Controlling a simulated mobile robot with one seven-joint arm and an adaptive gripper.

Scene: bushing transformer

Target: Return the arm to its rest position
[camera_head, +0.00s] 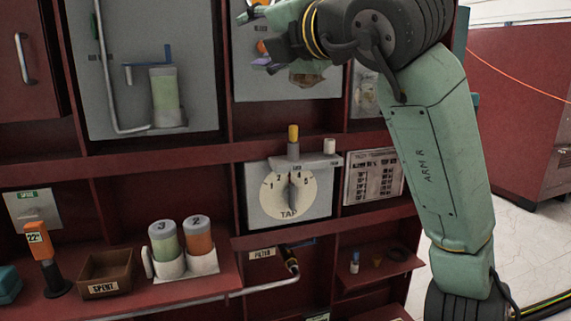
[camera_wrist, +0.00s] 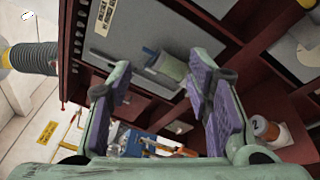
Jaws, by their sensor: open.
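My arm (camera_head: 432,150) rises from the lower right of the head view and bends over at the top, reaching left across the cabinet front. My gripper (camera_head: 254,40) is at the top centre, in front of the upper grey panel. In the wrist view my gripper (camera_wrist: 160,78) has its two purple-padded fingers spread wide apart. Nothing is held between them. A green cylinder (camera_wrist: 173,66) shows beyond the fingers, apart from them.
The red cabinet holds a green cylinder (camera_head: 165,97) with a blue lever, a TAP dial (camera_head: 290,197), a SPENT box (camera_head: 106,272) and numbered green and orange cylinders (camera_head: 198,238) on a shelf. Open floor (camera_head: 520,235) lies right, before another red cabinet (camera_head: 525,110).

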